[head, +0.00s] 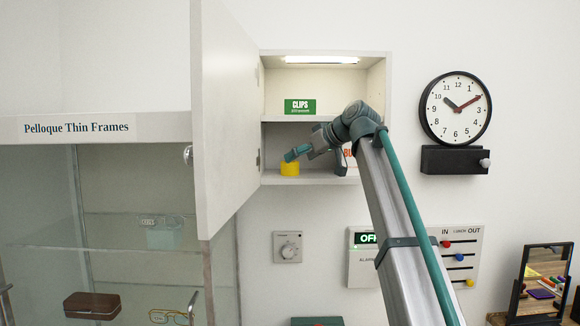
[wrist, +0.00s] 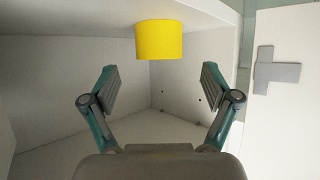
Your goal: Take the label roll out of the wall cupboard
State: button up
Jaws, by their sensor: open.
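A short yellow cylinder, which looks like the label roll (head: 289,169), stands on the lower shelf of the open wall cupboard (head: 378,85). In the wrist view the yellow roll (wrist: 158,40) lies beyond and between my fingertips, apart from both. My gripper (head: 291,155) is inside the lower compartment, just above and against the roll's outline in the head view; touching cannot be told there. In the wrist view my gripper (wrist: 158,72) is open with nothing between its fingers.
The cupboard door (head: 222,120) stands open on the left, close to my gripper. A green clips box (head: 300,106) sits on the upper shelf. A white box with orange lettering (head: 348,153) is partly hidden behind my arm. A clock (head: 456,108) hangs at right.

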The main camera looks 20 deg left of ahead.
aim_at(290, 168)
jog(key=p+x, duration=0.1)
jog(key=x, duration=0.3)
jog(key=shift+w+a+p, duration=0.1)
jog(key=shift+p, duration=0.25)
jog(key=c, duration=1.3)
